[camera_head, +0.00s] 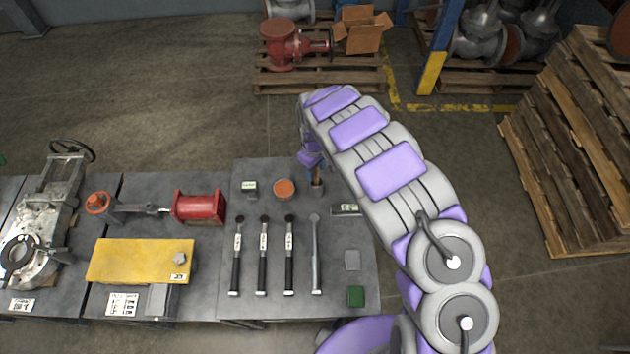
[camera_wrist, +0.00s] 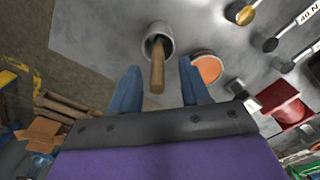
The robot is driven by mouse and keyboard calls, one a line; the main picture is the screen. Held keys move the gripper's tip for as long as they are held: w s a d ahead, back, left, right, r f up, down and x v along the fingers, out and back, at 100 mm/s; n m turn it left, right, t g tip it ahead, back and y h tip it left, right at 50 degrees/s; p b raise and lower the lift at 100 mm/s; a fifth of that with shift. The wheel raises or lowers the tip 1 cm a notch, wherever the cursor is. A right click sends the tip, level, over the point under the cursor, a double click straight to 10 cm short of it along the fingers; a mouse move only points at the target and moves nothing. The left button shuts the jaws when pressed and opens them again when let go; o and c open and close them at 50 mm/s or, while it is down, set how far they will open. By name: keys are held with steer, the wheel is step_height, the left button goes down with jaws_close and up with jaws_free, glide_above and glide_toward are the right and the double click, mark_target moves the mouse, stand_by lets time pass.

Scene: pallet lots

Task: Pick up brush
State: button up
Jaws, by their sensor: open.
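The brush stands in a small grey cup (camera_head: 316,189) near the back of the grey table. Its wooden handle (camera_wrist: 157,68) sticks up out of the cup (camera_wrist: 158,36) in the wrist view. My gripper (camera_wrist: 160,67) is open, with one blue finger on each side of the handle in that view. I cannot tell how far the handle reaches between the fingers, and no contact shows. In the head view my gripper (camera_head: 311,160) is just above the brush handle (camera_head: 317,173). The bristle end is hidden in the cup.
An orange-topped round tin (camera_head: 284,188) stands close left of the cup. Several torque wrenches (camera_head: 263,255) lie in front. Pallets (camera_head: 320,75) stand behind on the floor.

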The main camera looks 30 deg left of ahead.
steer(key=shift+f, duration=0.4)
steer(key=shift+d+r, duration=0.15)
steer(key=shift+d, duration=0.3)
steer(key=shift+c, duration=1.1)
steer(key=shift+a, duration=0.3)
jaws_close()
